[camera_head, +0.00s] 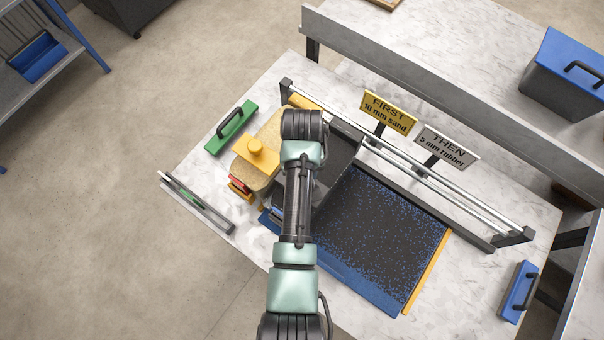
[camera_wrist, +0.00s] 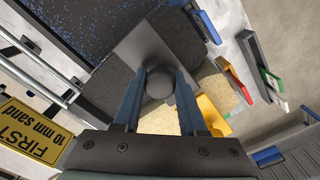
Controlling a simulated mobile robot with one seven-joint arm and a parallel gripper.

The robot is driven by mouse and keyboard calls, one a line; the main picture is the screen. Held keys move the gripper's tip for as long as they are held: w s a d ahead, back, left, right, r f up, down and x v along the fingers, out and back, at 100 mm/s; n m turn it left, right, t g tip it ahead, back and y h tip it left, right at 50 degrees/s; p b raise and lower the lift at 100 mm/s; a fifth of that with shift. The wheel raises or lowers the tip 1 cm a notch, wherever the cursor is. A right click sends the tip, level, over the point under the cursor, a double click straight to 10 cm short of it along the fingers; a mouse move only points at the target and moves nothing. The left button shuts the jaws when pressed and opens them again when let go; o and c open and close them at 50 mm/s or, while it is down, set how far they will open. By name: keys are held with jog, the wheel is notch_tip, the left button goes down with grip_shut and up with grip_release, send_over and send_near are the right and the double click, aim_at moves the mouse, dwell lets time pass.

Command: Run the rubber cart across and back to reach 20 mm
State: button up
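The rubber cart (camera_head: 339,172) is a dark box at the left end of the bed, partly hidden behind my arm. In the wrist view it is a grey plate (camera_wrist: 135,48) with a dark round knob (camera_wrist: 160,83), with dark fill on either side. My gripper (camera_wrist: 161,76) has its two blue fingers closed against both sides of the knob. The bed (camera_head: 375,235) is black with blue specks, denser along its upper part and edges. A yellow sign (camera_head: 387,112) reads FIRST 10 mm sand; a grey sign (camera_head: 446,148) reads THEN 5 mm rubber.
A sand-filled container with a yellow knobbed plate (camera_head: 256,150) stands left of the cart. A green handled block (camera_head: 232,128), a slim frame (camera_head: 198,204) and a blue handled block (camera_head: 519,291) lie on the marble table. Rails (camera_head: 460,205) run along the bed's far side.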

grip_shut()
dwell(0.9)
